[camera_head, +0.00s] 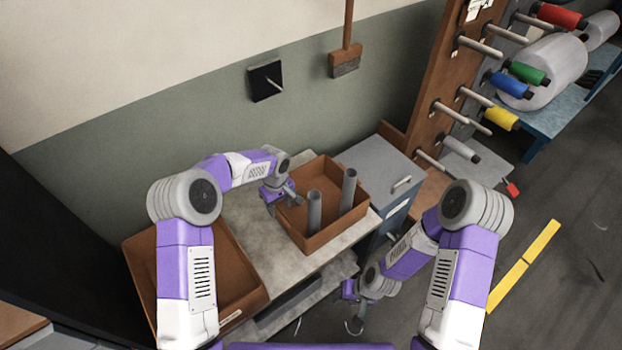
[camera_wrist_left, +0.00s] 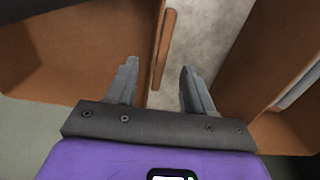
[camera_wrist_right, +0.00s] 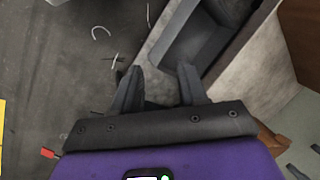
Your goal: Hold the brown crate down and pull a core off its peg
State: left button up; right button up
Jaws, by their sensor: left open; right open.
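The brown crate (camera_head: 322,238) stands on the grey bench in the head view. Two grey tube-shaped cores, a nearer one (camera_head: 314,212) and a farther one (camera_head: 348,190), stand upright in it; their pegs are hidden. My left gripper (camera_head: 287,197) is open at the crate's left wall. In the left wrist view a brown crate rim (camera_wrist_left: 165,48) lies between the lines of the open fingers (camera_wrist_left: 155,78); I cannot tell whether it touches. My right gripper (camera_head: 353,315) is open and empty, low beside the bench's front edge, away from the cores; its fingers (camera_wrist_right: 159,85) also show in the right wrist view.
Another brown crate (camera_head: 245,262) is at the left of the bench (camera_head: 300,263). A grey cabinet (camera_head: 378,166) stands behind the cores' crate. A wooden rack with colored spools (camera_head: 560,16) is at the right. Grey floor (camera_head: 545,290) is open at the lower right.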

aim_at(281, 214)
pick_arm(q)
jog(key=shift+w, duration=0.1)
pick_arm(e)
jog(key=w+d+r+n, duration=0.1)
jog(key=w+r+n, duration=0.25)
jog(key=w, duration=0.55)
jog(key=w+d+r+n, duration=0.2)
jog(key=w+r+n, duration=0.15)
jog(key=w, duration=0.55)
jog(key=w+d+r+n+h, duration=0.2)
jog(key=w+r+n, duration=0.3)
jog(key=w+r, duration=0.6)
notch_tip(281, 214, up, 10)
jog(key=a+n, duration=0.1)
jog(key=n, duration=0.4)
pick_arm(q)
jog(key=shift+f, duration=3.85)
pick_arm(e)
jog(key=s+a+n+g+y, duration=0.2)
jog(key=a+n+g, duration=0.1)
jog(key=a+n, duration=0.6)
jog(key=shift+s+r+n+g+y, duration=0.15)
jog(key=shift+r+n+g+y, duration=0.15)
jog(key=shift+r+n+g, duration=0.1)
